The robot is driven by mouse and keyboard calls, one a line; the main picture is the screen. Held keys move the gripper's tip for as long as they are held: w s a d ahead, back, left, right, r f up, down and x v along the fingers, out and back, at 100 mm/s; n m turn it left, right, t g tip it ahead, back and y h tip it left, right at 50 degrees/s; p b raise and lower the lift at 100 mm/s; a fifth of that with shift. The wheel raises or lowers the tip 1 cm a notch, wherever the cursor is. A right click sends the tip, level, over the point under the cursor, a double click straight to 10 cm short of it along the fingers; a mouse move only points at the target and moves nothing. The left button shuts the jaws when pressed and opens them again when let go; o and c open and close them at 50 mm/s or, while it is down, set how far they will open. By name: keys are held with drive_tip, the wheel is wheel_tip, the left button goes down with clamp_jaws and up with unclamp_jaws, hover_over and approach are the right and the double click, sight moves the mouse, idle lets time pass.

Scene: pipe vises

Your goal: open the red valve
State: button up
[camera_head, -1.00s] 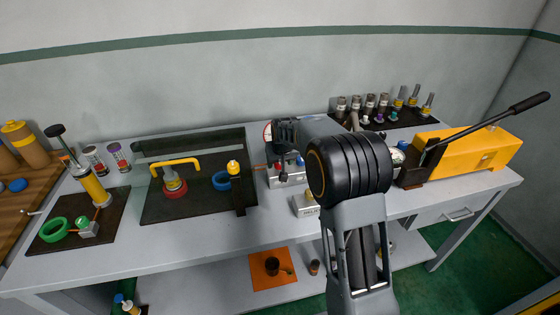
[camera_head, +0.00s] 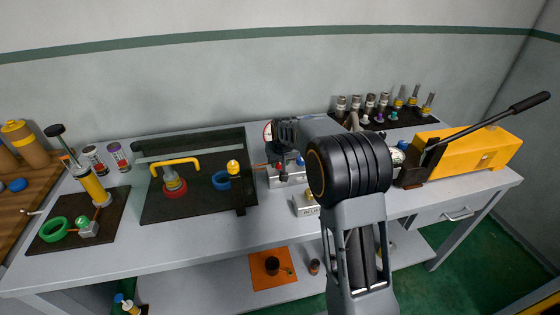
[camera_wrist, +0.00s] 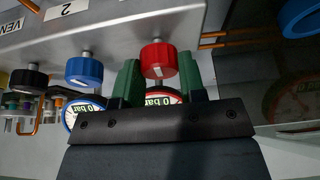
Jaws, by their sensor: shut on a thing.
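The red valve (camera_wrist: 158,60) is a ribbed red knob on a short metal stem under a grey block (camera_wrist: 120,32) in the wrist view. My gripper (camera_wrist: 158,78) has its two green fingers on either side of the knob and is shut on it. A blue knob (camera_wrist: 84,70) and a black knob (camera_wrist: 29,79) sit in a row to its left. A red-rimmed gauge reading 0 bar (camera_wrist: 165,97) lies partly hidden behind my gripper. In the head view my arm reaches the valve block (camera_head: 287,183) and hides part of it.
A yellow press (camera_head: 470,153) with a long black lever stands at the right. Several fittings (camera_head: 370,105) stand at the back.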

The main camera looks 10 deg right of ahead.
drive_tip(key=n+b, duration=0.1)
drive_tip(key=n, duration=0.1)
drive_tip(key=n+y, duration=0.1)
drive_tip(key=shift+d+f+n+y+b, duration=0.1)
drive_tip(key=shift+f+n+y+b, duration=0.05)
drive_tip(key=shift+n+y+b, duration=0.2)
drive_tip(key=n+b, duration=0.1)
drive_tip(key=n, duration=0.1)
drive_tip(key=n+g+y, duration=0.1)
drive_tip(key=n, duration=0.1)
drive_tip(key=shift+w+n+y+b, duration=0.1)
drive_tip(key=shift+n+y+b, duration=0.15)
drive_tip(key=shift+n+b, duration=0.15)
drive_tip(key=n+g+y, duration=0.1)
drive_tip(key=n, duration=0.3)
drive_tip(key=shift+w+n+g+p, duration=0.15)
drive_tip(key=shift+n+g, duration=0.3)
drive_tip(key=shift+n, duration=0.5)
drive_tip(key=shift+s+n+g+p, duration=0.15)
drive_tip(key=shift+n+g, duration=0.3)
drive_tip(key=shift+n, duration=0.45)
drive_tip(key=shift+w, duration=0.1)
drive_tip(key=o, duration=0.9)
